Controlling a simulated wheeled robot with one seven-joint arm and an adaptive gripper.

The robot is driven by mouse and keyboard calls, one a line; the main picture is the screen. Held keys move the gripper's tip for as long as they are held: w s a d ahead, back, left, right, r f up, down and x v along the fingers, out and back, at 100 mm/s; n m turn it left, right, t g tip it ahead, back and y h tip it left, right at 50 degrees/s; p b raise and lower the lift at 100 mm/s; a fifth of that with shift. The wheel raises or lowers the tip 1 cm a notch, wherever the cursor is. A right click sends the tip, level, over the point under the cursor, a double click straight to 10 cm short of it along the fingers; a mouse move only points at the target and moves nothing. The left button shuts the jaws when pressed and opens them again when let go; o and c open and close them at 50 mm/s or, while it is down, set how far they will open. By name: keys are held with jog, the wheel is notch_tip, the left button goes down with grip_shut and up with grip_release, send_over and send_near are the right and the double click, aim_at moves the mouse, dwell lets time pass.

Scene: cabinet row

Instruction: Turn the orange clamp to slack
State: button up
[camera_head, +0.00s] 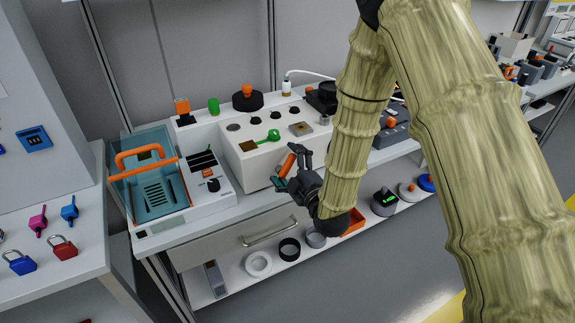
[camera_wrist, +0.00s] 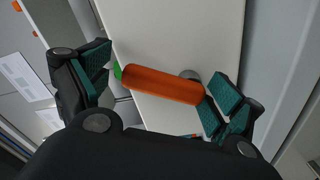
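The orange clamp (camera_head: 287,164) shows as a short orange bar at the front face of the white box, partly hidden by my gripper (camera_head: 290,174). In the wrist view the clamp (camera_wrist: 163,84) is a thick orange cylinder lying across the space between the fingers of my gripper (camera_wrist: 162,78). The fingers are spread apart, with teal pads. The clamp's right end is close to the right finger; I cannot tell if they touch. Its left end is apart from the left finger. A grey round part (camera_wrist: 190,75) shows just behind the clamp.
The white box (camera_head: 248,160) carries a green lever (camera_head: 267,137) and several dark knobs. A teal case with an orange handle (camera_head: 145,157) stands left of it. A drawer handle (camera_head: 269,232) lies below. A shelf with rings (camera_head: 258,264) is lower down.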

jog(key=shift+s+f, duration=0.1)
jog(key=shift+s+d+f, duration=0.1)
jog(key=shift+s+d, duration=0.05)
jog(key=shift+s, duration=0.3)
jog(key=v, duration=1.1)
jog(key=shift+d, duration=0.1)
jog(key=s+d+f+m+g+h+p, duration=0.25)
jog(key=s+d+f+m+g, duration=0.2)
jog(key=f, duration=0.45)
jog(key=s+d+f+m+g+h+p, duration=0.1)
jog(key=s+d+f+m+g+h, duration=0.25)
jog(key=s+f, duration=0.45)
jog(key=s+d+f+m+g, duration=0.2)
jog(key=s+f+m, duration=0.1)
jog(key=s, duration=0.4)
jog(key=s+d+f+m+g+h+p, duration=0.1)
jog(key=s+d+f+m+g, duration=0.1)
jog(key=s, duration=0.4)
jog(key=s+d+f+m+g+p, duration=0.1)
jog(key=s+d+f+m+g, duration=0.1)
jog(key=s+f+m+g, duration=0.2)
jog(key=s+f, duration=0.2)
jog(key=s, duration=0.1)
jog(key=shift+s+f+m+h, duration=0.25)
jog(key=shift+s+m+h, duration=0.05)
jog(key=shift+s, duration=0.05)
